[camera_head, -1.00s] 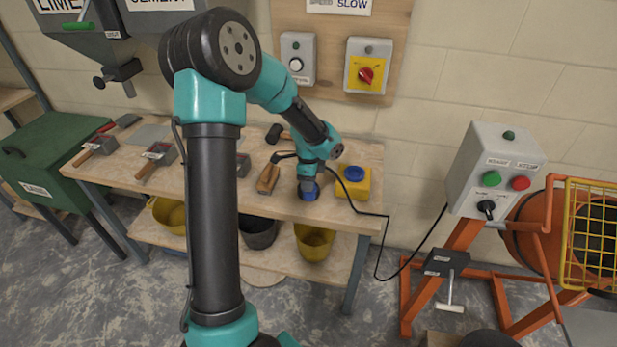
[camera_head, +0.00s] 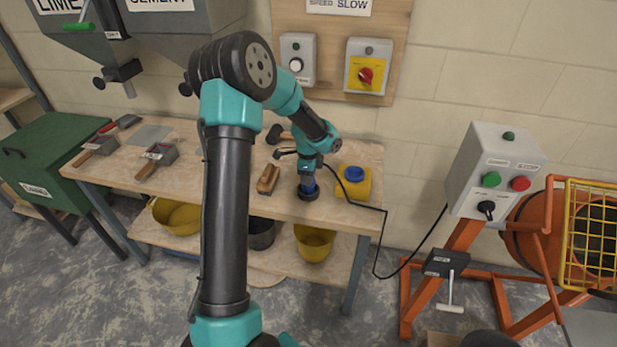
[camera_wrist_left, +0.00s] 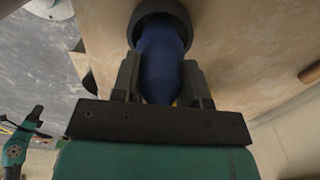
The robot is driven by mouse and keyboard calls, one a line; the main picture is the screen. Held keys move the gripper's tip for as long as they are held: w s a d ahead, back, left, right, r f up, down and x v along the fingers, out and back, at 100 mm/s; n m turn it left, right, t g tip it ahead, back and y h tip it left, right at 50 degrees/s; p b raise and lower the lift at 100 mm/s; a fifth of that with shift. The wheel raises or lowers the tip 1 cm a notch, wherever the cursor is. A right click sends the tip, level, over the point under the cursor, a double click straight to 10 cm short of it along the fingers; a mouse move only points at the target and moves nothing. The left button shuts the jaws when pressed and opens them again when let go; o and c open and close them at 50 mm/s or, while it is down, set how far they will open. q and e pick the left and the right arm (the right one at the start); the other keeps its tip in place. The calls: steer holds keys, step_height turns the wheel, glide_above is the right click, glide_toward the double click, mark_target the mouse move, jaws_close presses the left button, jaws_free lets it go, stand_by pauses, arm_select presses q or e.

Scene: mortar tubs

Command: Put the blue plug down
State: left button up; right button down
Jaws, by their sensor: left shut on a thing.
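The blue plug (camera_head: 309,188) is between the fingers of my left gripper (camera_head: 308,179), over the front part of the wooden bench. In the left wrist view my left gripper (camera_wrist_left: 161,85) is shut on the blue plug (camera_wrist_left: 158,62). A black round collar (camera_wrist_left: 160,14) surrounds the plug's far end, close to the bench top. In the head view this dark end is just above or on the bench; I cannot tell whether it touches. My right gripper is not in view.
A yellow box (camera_head: 361,190) with a blue top stands right of the plug. A wooden-handled brush (camera_head: 267,180) lies left. A black cable (camera_head: 383,245) runs over the bench's right edge to the grey control box (camera_head: 460,195). Bare bench (camera_head: 290,208) shows in front.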

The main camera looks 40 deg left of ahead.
arm_select(q)
steer(key=shift+f, duration=0.4)
steer(key=o, duration=1)
steer(key=shift+f, duration=0.1)
step_height(320, 180, up, 12)
steer(key=shift+r, duration=0.15)
stand_by(0.5)
